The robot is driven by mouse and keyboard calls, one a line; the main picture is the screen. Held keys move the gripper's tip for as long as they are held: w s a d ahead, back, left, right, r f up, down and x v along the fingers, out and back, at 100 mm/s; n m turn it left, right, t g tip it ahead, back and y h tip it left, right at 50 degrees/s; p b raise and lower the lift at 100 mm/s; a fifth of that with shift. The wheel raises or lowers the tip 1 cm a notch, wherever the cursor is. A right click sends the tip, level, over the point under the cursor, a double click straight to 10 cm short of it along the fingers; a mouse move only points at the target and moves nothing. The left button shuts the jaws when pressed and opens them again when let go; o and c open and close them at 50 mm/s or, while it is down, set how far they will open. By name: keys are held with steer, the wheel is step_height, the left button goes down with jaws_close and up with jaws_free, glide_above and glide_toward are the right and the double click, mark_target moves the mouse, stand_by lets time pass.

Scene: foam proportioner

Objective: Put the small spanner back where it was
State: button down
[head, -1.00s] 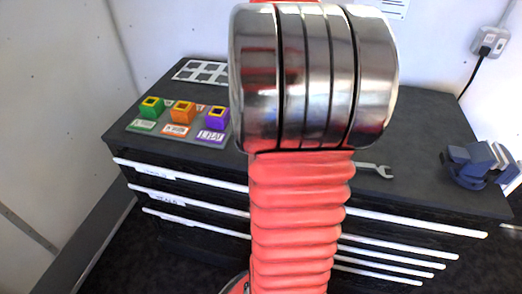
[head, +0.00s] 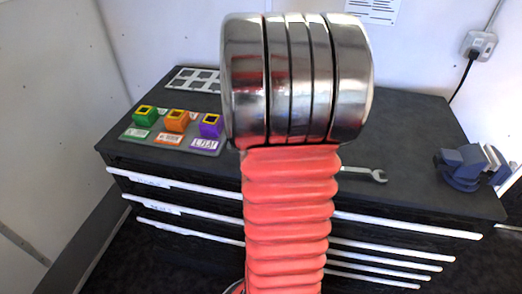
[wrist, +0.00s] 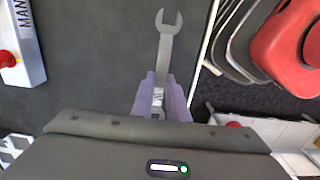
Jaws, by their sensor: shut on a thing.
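The small spanner is a grey metal wrench; its open-jawed end (wrist: 166,42) points up the picture in the wrist view. My gripper (wrist: 160,88) has purple fingers shut on the spanner's lower shank. In the head view the spanner's open end (head: 372,174) shows just right of my red arm, by the front of the dark worktop (head: 400,130). My arm hides the gripper and the rest of the spanner there. I cannot tell whether the spanner touches the worktop.
Green (head: 145,116), orange (head: 176,120) and purple (head: 210,126) blocks sit on a labelled board at the left. A white grid (head: 195,80) lies behind them. A blue vise (head: 468,166) stands at the right. A white box (wrist: 22,45) with a red button shows in the wrist view.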

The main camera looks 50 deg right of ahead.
steer(key=shift+f, duration=0.1)
steer(key=shift+f, duration=1.75)
steer(key=c, duration=1.7)
jaws_free()
steer(key=shift+f, duration=0.1)
steer(key=shift+c, duration=0.2)
step_height(320, 180, up, 12)
steer(key=shift+r, duration=0.1)
steer(key=shift+w+a, duration=0.1)
